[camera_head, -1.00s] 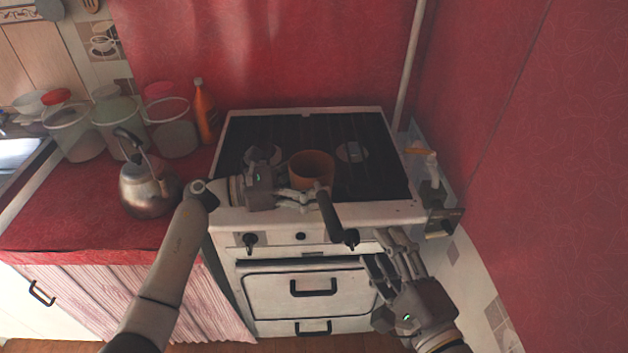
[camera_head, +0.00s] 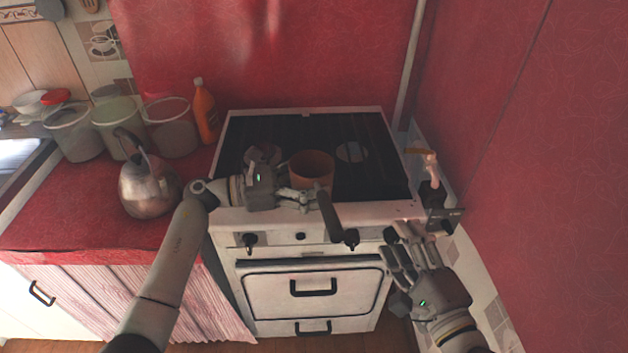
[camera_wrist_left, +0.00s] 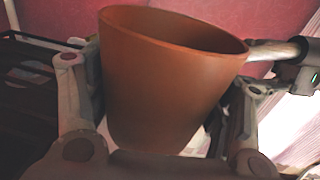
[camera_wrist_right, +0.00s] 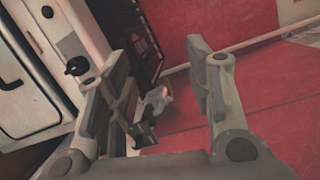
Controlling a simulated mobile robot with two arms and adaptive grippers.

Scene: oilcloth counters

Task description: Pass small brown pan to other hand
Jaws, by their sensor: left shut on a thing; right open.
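The small brown pan (camera_head: 312,166) is a deep orange-brown pot with a dark handle (camera_head: 329,217) that points toward the front of the stove. My left gripper (camera_head: 308,198) is shut on the pan at the front part of the stove. In the left wrist view the pan (camera_wrist_left: 165,85) stands upright between the two fingers. My right gripper (camera_head: 411,254) is open and empty, in front of the stove's right side, lower right of the handle and apart from it. In the right wrist view its fingers (camera_wrist_right: 160,95) are spread with nothing between them.
The stove (camera_head: 375,215) has a dark hob and front knobs. A kettle (camera_head: 150,190), several tubs and an orange bottle (camera_head: 205,112) stand on the red counter at left. A red wall (camera_head: 540,170) closes the right side. Small items sit beside the stove's right edge.

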